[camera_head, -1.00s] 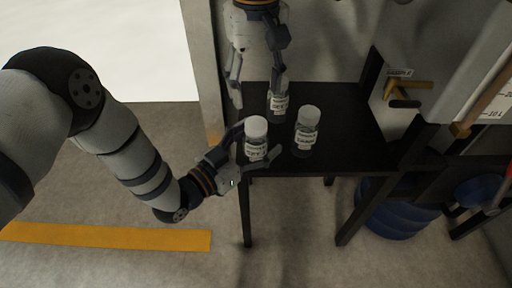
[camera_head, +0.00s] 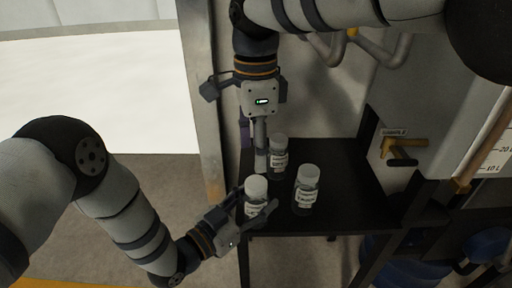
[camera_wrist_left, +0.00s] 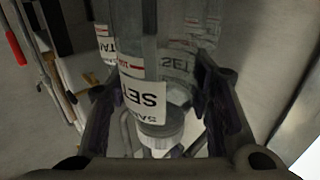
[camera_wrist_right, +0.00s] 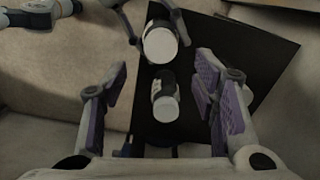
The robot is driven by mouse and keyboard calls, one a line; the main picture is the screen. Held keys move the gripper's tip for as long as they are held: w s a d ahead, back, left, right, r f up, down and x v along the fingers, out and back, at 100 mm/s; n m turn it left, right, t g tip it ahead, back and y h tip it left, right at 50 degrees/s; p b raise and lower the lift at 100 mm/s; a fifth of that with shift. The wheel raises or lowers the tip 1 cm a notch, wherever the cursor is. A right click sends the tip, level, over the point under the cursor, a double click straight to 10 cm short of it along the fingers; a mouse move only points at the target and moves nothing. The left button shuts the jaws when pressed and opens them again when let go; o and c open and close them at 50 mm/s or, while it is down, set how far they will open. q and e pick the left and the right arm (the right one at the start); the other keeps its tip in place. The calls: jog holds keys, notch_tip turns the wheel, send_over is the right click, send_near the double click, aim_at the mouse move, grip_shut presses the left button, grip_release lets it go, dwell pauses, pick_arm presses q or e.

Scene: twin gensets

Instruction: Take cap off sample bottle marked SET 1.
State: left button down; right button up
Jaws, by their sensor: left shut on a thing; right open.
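My left gripper (camera_head: 259,208) is shut around a clear bottle with a white cap (camera_head: 256,185) at the front left of the black table. In the left wrist view its label (camera_wrist_left: 142,95) reads SET upside down; the number is not legible. My right gripper (camera_head: 252,150) points down, open, above the table's left side, close to the rear capped bottle (camera_head: 278,158). In the right wrist view a smaller white cap (camera_wrist_right: 165,108) lies between its open fingers, touching neither. The held bottle's larger cap (camera_wrist_right: 160,45) is just beyond. The third capped bottle (camera_head: 306,190) stands to the right.
The black table (camera_head: 350,200) is bare to the right of the bottles. A brass tap (camera_head: 402,145) under a small sign juts from the grey tank at right. A pale post (camera_head: 205,110) stands close behind the left side of the table.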

aim_at(256, 182)
jog(key=m, duration=0.6)
jog(key=shift+f+m, duration=0.15)
jog(key=shift+m, duration=0.25)
notch_tip(256, 182, down, 8)
jog(key=shift+r, duration=0.2)
